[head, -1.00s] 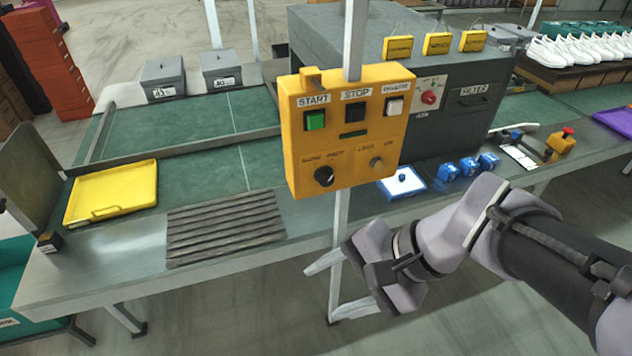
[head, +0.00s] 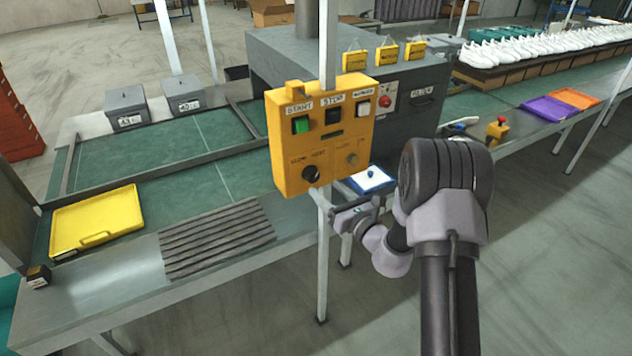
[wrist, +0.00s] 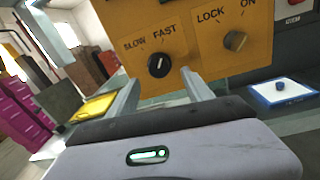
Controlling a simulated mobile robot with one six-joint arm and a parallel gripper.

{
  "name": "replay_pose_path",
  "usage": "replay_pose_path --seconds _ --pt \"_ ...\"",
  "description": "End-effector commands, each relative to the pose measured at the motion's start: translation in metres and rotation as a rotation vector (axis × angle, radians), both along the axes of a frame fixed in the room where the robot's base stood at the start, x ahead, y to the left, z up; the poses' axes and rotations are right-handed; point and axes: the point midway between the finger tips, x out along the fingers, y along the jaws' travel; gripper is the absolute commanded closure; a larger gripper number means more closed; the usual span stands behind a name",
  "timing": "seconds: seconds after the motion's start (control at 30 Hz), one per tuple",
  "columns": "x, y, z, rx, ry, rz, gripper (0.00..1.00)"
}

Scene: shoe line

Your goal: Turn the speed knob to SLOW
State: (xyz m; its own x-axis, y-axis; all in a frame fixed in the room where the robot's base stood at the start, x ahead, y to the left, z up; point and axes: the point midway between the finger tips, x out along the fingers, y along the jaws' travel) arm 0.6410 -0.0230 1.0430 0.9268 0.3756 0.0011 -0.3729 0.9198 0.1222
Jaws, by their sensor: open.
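The speed knob is a round black knob (head: 311,173) low on the left of the yellow control box (head: 284,160). In the wrist view the speed knob (wrist: 158,65) sits below the words SLOW and FAST, with a small pale mark on its face; I cannot tell its setting for sure. My gripper (head: 322,194) is just below and in front of the knob in the head view. In the wrist view my gripper (wrist: 161,77) is open, its fingers on either side below the knob, holding nothing. Contact with the knob is not visible.
A grey LOCK/ON knob (wrist: 235,41) sits right of the speed knob. Above are a green START button (head: 300,125), a black STOP button (head: 333,116) and a white button (head: 363,107). A post (head: 323,250) carries the box. A yellow tray (head: 125,238) lies left.

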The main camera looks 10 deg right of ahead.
Motion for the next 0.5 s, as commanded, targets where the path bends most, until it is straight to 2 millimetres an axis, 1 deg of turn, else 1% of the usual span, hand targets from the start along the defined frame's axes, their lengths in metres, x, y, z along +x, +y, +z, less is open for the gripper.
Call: replay_pose_path --seconds 0.03,0.1,0.2,0.33,0.5 --pt "0.012 0.006 -0.001 -0.002 -0.003 0.004 0.41" --pt "0.027 0.012 -0.001 -0.002 -0.002 0.003 0.41" --pt "0.041 0.017 -0.001 -0.002 -0.001 0.002 0.41" --pt "0.051 0.022 0.000 -0.001 -0.001 0.002 0.41" --pt "0.054 0.023 0.000 -0.001 0.000 0.002 0.41"
